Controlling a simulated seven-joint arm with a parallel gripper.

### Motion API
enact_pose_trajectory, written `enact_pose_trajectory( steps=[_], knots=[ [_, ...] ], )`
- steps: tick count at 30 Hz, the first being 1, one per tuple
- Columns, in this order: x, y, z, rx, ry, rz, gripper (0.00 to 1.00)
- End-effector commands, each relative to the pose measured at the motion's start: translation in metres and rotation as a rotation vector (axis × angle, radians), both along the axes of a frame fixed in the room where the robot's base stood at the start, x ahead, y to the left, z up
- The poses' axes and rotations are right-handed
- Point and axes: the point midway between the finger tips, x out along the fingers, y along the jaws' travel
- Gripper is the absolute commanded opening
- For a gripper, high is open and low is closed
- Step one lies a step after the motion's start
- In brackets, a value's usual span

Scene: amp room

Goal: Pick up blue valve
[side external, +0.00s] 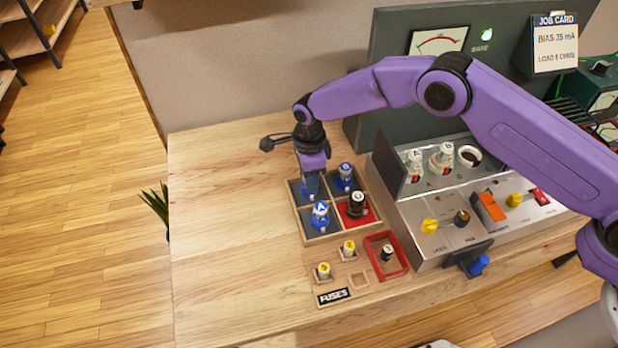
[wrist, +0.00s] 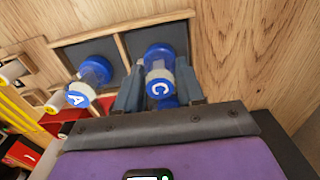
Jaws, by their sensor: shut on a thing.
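My gripper (side external: 311,186) points down into the back left compartment of a wooden tray (side external: 307,226). In the wrist view its fingers (wrist: 159,92) are shut on a blue valve marked C (wrist: 158,62). I cannot tell whether this valve still touches the compartment floor. In the side view the fingers mostly hide it. A blue valve marked A (side external: 320,214) stands in the front left compartment and shows left of the fingers in the wrist view (wrist: 94,74). A blue valve marked B (side external: 345,176) stands in the back right compartment.
Fuses (side external: 324,270) and a red tray (side external: 404,262) lie in front. The amplifier (side external: 450,200), with white valves (side external: 414,164) and an upright dark panel (side external: 386,165), stands right. The table's left side (side external: 225,220) is clear.

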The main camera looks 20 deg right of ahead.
Motion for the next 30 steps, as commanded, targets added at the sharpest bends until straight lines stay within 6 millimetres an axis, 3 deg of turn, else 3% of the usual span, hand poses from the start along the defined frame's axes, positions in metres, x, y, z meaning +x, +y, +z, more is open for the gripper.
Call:
enact_pose_trajectory(
  steps=[11,21,30],
  knots=[
    [-0.006,-0.005,0.039,-0.001,0.001,0.000,0.07],
    [-0.041,-0.030,0.090,0.000,-0.001,0.000,0.07],
    [-0.080,-0.059,0.111,0.000,0.000,0.000,0.07]
  ],
)
